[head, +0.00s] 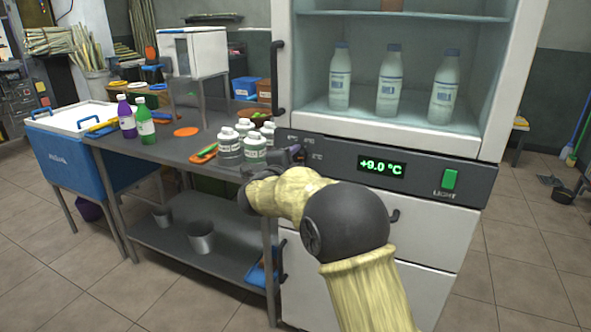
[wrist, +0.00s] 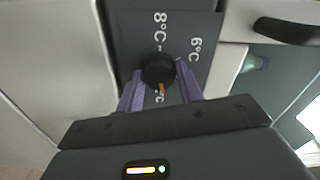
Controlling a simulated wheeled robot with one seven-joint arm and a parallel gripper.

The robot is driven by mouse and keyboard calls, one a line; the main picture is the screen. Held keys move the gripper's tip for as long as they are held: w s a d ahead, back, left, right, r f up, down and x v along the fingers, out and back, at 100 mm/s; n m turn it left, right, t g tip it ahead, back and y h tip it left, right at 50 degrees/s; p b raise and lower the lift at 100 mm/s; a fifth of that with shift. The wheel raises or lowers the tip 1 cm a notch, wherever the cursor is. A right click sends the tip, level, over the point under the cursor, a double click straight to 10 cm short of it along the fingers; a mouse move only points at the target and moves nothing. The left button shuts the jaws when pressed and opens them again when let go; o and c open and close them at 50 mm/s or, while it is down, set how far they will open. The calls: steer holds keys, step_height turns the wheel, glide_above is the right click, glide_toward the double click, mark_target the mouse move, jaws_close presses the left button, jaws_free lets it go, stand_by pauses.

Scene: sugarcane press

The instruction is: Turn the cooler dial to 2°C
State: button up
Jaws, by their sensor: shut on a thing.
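The cooler's control panel (head: 420,180) shows a green readout (head: 381,168) of +9.0 °C. In the wrist view, the black round dial (wrist: 157,68) sits on the dark panel with an orange mark on it. The mark points toward the bottom of that view, at a label partly hidden by my gripper. The labels 8°C (wrist: 160,25) and 6°C (wrist: 195,48) are readable beside it. My gripper (wrist: 159,82) has its purple fingers shut on the dial, one on each side.
A green light switch (head: 449,179) is at the panel's right. Above it, the cooler (head: 487,144) holds several white bottles. A metal table (head: 170,150) with jars and bottles stands close left of my gripper. Open floor lies to the right.

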steer(key=shift+f+m+b, duration=0.15)
steer(key=shift+m+b, duration=0.9)
steer(key=shift+m, duration=0.15)
steer(key=o, duration=1)
steer(key=p+v, duration=0.2)
steer(key=v, duration=1.5)
steer(key=shift+s+a, duration=0.15)
steer(key=shift+s, duration=0.05)
